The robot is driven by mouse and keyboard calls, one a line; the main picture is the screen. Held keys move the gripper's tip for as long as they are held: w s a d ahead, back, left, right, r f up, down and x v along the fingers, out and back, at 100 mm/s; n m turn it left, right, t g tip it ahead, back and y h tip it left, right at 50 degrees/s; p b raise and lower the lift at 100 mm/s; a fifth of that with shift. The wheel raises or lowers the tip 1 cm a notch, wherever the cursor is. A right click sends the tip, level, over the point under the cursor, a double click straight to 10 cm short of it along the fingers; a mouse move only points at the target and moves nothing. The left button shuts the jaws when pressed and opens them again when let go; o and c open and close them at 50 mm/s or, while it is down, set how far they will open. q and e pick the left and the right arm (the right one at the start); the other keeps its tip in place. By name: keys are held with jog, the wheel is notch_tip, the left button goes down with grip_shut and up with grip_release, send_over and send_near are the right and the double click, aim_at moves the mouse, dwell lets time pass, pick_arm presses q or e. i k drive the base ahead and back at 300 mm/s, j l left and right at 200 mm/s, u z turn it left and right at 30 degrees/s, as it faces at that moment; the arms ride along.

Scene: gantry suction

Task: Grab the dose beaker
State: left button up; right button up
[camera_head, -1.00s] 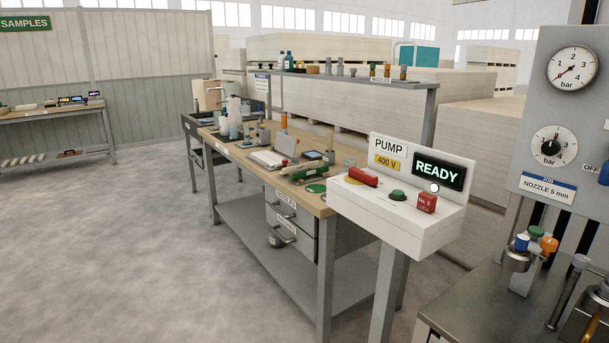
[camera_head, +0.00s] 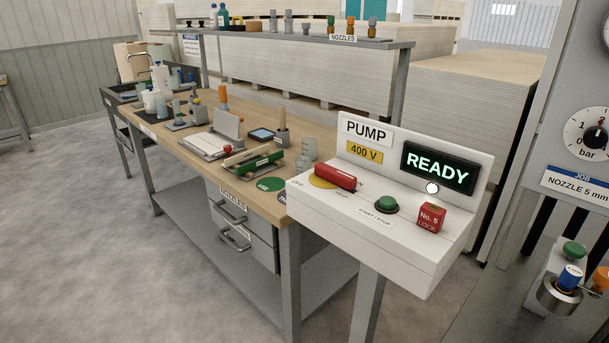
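No thing in view is clearly marked as the dose beaker. Small pale vessels, among them a white one (camera_head: 151,101), stand at the far left end of the wooden workbench (camera_head: 262,102). A grey, cup-like thing (camera_head: 308,150) stands at the bench's near right end, just behind the pump box. At this size I cannot tell which of these, if any, is the dose beaker. Neither of my grippers is in view.
The white pump box (camera_head: 385,215), reading READY, stands at the bench's near end. A shelf (camera_head: 300,39) with nozzles and bottles runs above the bench's back. A gauge panel (camera_head: 570,130) stands at the right. The concrete floor (camera_head: 80,230) at left is clear.

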aim_at(304, 168)
jog(key=i+j, duration=0.5)
jog(key=i, duration=0.15)
jog(key=i+j+z, duration=0.3)
jog(key=i+j, duration=0.25)
